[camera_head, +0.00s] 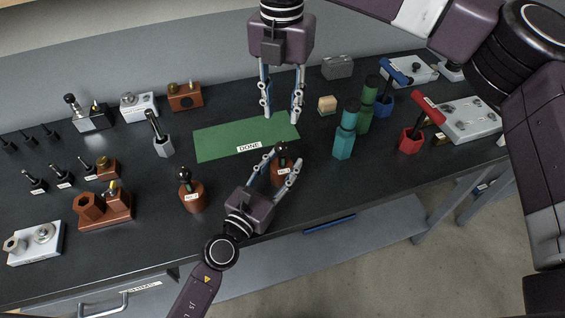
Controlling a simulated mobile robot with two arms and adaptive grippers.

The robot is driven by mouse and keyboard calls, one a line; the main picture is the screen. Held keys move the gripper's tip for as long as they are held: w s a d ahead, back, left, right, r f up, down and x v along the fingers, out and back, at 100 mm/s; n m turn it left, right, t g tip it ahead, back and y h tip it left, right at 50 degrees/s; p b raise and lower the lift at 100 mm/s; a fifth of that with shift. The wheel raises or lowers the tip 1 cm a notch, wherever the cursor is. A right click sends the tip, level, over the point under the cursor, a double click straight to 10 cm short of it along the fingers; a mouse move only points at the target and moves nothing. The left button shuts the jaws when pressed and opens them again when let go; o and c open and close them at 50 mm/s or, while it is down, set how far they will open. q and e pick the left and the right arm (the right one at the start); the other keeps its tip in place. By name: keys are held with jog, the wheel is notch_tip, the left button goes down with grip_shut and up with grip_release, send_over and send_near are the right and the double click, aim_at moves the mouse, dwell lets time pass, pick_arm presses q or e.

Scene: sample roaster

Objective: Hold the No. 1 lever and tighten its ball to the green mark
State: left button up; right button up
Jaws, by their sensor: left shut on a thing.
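My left gripper (284,158) is shut on a brown lever base (281,172) at the bench's front edge. This base stands upright, with a dark ball (281,147) on top and a small white label too small to read surely. A similar brown lever (190,192) with a dark ball stands to its left, also labelled; I cannot tell which is No. 1. My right gripper (284,117) points down, open and empty, over the green mat behind the held lever. No green mark on the lever can be made out.
The green mat (215,143) marked DONE lies behind the held lever. Teal (343,143) and green (366,110) bottles stand close on the right, with red-handled (410,140) and blue-handled (385,104) tools beyond. A small wooden block (327,104) sits behind. Several blocks and small levers fill the left.

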aim_at(283, 144)
jog(key=o, duration=0.4)
jog(key=shift+c, duration=0.2)
notch_tip(283, 144, down, 11)
jog(key=n+y, duration=0.1)
jog(key=n, duration=1.6)
jog(key=n+t+y, duration=0.1)
jog(key=n, duration=1.5)
jog(key=shift+d+n, duration=0.15)
jog(key=shift+n, duration=0.25)
jog(key=shift+c, duration=0.3)
